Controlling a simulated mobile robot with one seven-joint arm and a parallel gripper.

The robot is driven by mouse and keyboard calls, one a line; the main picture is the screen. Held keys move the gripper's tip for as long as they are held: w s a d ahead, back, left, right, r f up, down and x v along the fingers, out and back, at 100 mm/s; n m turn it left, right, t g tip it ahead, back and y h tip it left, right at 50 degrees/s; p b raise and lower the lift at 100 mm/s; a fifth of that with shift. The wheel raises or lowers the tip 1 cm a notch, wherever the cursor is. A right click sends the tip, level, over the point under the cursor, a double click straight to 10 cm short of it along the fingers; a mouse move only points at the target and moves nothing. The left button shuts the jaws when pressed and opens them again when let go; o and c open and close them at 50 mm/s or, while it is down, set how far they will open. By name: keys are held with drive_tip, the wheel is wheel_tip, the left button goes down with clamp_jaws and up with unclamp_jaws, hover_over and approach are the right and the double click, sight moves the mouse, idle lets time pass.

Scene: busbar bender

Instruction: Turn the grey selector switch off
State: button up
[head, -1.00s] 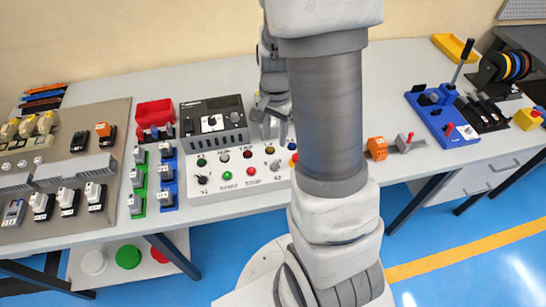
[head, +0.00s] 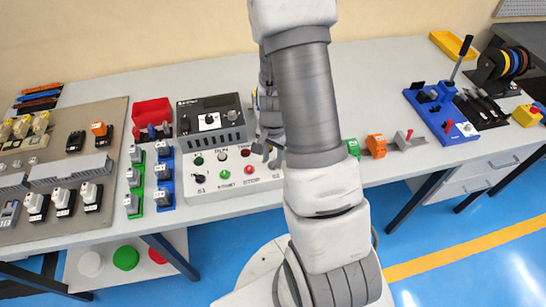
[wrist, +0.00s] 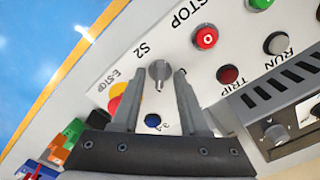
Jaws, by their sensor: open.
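The grey selector switch (wrist: 159,70), beside the label S2, stands on the white control panel (wrist: 235,20) in the wrist view. Its round head carries a thin handle pointing down in that picture. My gripper (wrist: 161,78) is open, with one fingertip on each side of the switch. Contact between fingers and switch cannot be told. In the head view my gripper (head: 268,155) is low over the right part of the panel (head: 215,188), and the switch is hidden behind my gripper and arm.
A red stop button (wrist: 205,37), a dark red TRIP lamp (wrist: 228,75) and a blue button (wrist: 152,121) are close by. The yellow-and-red E-STOP (wrist: 116,104) is partly behind a finger. A black meter unit (head: 210,118) stands behind the panel.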

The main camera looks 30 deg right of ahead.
clamp_jaws()
drive_tip(key=shift+n, duration=0.3)
drive_tip(key=n+b, duration=0.2)
drive_tip(key=n, duration=0.1)
drive_tip(key=shift+f+n, duration=0.1)
drive_tip(key=shift+n, duration=0.2)
drive_tip(key=n+b, duration=0.2)
drive_tip(key=n, duration=1.1)
drive_tip(key=shift+n, duration=0.3)
idle(0.4)
unclamp_jaws()
